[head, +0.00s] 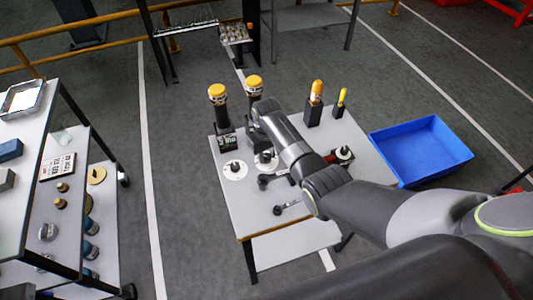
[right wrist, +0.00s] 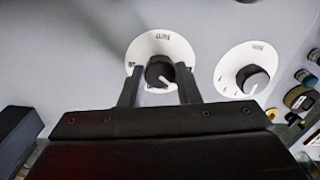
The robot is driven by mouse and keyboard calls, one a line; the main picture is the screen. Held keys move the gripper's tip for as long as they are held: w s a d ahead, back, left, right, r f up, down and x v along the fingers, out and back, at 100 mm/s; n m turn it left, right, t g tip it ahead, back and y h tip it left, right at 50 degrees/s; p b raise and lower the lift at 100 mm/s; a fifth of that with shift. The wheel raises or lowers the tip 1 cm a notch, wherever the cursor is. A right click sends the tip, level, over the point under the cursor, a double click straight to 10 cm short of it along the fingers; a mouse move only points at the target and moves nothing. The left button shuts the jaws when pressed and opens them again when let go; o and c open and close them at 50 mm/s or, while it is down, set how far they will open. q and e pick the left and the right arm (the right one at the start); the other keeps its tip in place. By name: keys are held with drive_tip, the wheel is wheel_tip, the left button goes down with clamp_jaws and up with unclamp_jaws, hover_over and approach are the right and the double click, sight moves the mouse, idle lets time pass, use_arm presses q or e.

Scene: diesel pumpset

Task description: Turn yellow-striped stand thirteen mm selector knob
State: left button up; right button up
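Two black stands with yellow tops, a left one (head: 218,97) and a right one (head: 253,86), stand at the table's far left. A white dial with a black knob (head: 235,169) lies before the left stand, and it also shows in the right wrist view (right wrist: 252,79). A second dial (head: 265,163) lies before the right stand, partly hidden by my arm. In the right wrist view my right gripper (right wrist: 159,72) is open, its fingers either side of that second dial's black knob (right wrist: 158,66). The knob's white pointer slants down-right. Contact is unclear. My left gripper is out of view.
A third dial (head: 343,154) lies at the table's right, near an orange-topped holder (head: 315,98) and a yellow-topped one (head: 340,101). Two dark handles lie at the table's front. A blue bin (head: 420,151) is at right, a loaded shelf cart (head: 105,210) at left.

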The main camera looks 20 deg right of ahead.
drive_tip(key=c, duration=0.4)
drive_tip(key=shift+o, duration=0.2)
drive_tip(key=m+p, duration=0.1)
drive_tip(key=m, duration=0.1)
drive_tip(key=shift+r+m+p, duration=0.15)
drive_tip(key=shift+m+p, duration=0.15)
drive_tip(key=shift+p, duration=0.1)
drive_tip(key=m+p, duration=0.1)
drive_tip(key=m, duration=0.1)
drive_tip(key=shift+m, duration=0.4)
drive_tip(key=m+p, duration=0.1)
drive_tip(key=m, duration=0.3)
drive_tip(key=shift+p, duration=0.3)
drive_tip(key=shift+m+p, duration=0.4)
drive_tip(key=shift+m, duration=1.7)
